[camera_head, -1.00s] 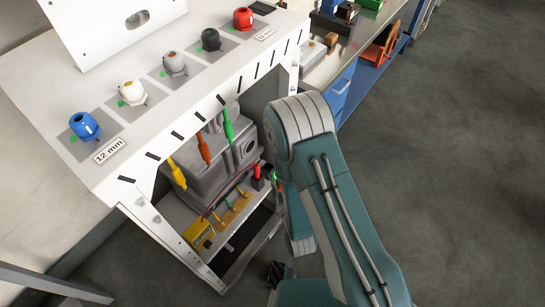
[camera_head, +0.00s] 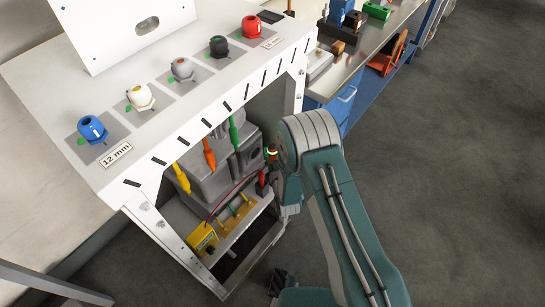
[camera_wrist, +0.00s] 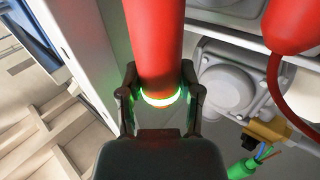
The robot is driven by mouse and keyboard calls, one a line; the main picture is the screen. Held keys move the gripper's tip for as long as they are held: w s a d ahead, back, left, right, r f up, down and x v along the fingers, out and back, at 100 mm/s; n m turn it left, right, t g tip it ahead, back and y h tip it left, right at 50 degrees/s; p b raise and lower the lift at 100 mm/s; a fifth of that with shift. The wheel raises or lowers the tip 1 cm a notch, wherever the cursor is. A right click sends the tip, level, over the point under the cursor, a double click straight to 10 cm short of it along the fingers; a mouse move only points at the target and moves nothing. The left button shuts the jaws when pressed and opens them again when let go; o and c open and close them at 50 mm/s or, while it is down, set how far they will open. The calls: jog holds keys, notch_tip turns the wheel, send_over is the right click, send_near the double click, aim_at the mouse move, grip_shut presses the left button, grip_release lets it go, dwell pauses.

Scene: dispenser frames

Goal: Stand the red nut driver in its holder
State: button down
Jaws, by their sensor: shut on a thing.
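A red cylindrical handle (camera_wrist: 154,38), which looks like the red nut driver, fills the top middle of the wrist view. My gripper (camera_wrist: 160,95) is shut on its end, at a glowing green ring. In the head view a small red and green piece of it (camera_head: 271,153) shows left of my arm, by the frame's right opening; the fingers are hidden there. Yellow (camera_head: 181,179), orange (camera_head: 209,153) and green (camera_head: 233,133) drivers hang upright in a row under the white top's front edge. I cannot tell which spot is the red one's holder.
The white top (camera_head: 190,112) has dark slots along its front edge and blue, white, grey, black and red knobs. Below are grey machinery (camera_head: 213,185), a yellow box (camera_head: 203,238) and a red part with a cable (camera_wrist: 291,24). A frame post (camera_wrist: 75,50) stands close left of my gripper.

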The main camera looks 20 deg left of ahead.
jog(key=shift+f, duration=1.6)
jog(key=shift+c, duration=1.4)
grip_release()
